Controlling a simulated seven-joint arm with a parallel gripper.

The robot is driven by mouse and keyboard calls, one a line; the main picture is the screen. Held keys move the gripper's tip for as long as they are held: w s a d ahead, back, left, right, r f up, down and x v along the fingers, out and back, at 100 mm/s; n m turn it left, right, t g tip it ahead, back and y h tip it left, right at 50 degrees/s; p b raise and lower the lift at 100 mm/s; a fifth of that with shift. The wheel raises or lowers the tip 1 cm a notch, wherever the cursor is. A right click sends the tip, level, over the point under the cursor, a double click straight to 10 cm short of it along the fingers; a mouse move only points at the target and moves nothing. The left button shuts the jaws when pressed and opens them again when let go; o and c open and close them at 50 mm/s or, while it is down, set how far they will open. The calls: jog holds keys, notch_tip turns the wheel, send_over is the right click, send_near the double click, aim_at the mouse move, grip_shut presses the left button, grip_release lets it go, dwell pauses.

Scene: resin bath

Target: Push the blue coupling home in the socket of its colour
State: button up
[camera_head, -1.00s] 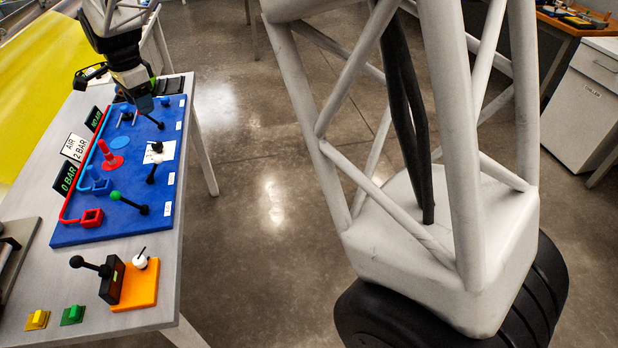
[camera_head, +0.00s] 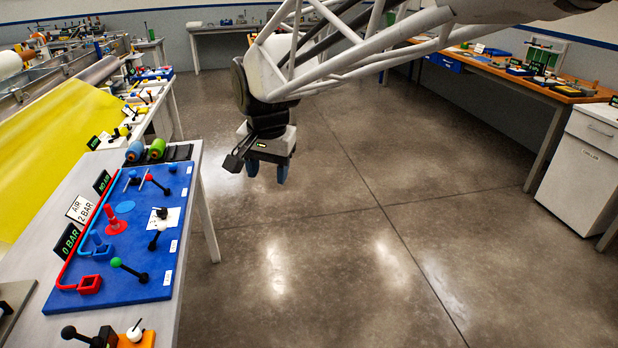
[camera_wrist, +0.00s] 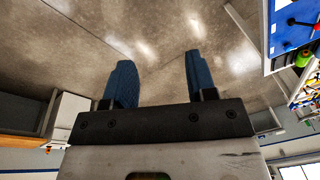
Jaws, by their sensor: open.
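The blue coupling (camera_head: 95,238) stands upright at the blue square socket (camera_head: 104,252) on the left side of the blue panel. I cannot tell how deep it sits in the socket. A red coupling (camera_head: 115,225) stands behind it on a round red base, and a red square socket (camera_head: 89,285) is at the panel's near left corner. My gripper (camera_head: 268,172) hangs over the floor, right of the table and well apart from the panel. Its two blue fingers are apart with nothing between them, also in the wrist view (camera_wrist: 157,62).
The blue panel (camera_head: 140,285) carries several levers, including a green-ended one (camera_head: 130,269), and an empty blue disc (camera_head: 125,207). Signs (camera_head: 68,240) reading 0 BAR and AIR 2 BAR stand along its left edge. Open floor (camera_head: 380,230) lies right of the table.

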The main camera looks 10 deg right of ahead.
jog(key=s+d+f+n, duration=0.2)
jog(key=s+d, duration=0.5)
jog(key=s, duration=0.4)
jog(key=s+d+f+n, duration=0.3)
jog(key=s+d, duration=0.3)
jog(key=s, duration=0.5)
jog(key=shift+d+f+t+h, duration=0.3)
jog(key=shift+d+t, duration=0.1)
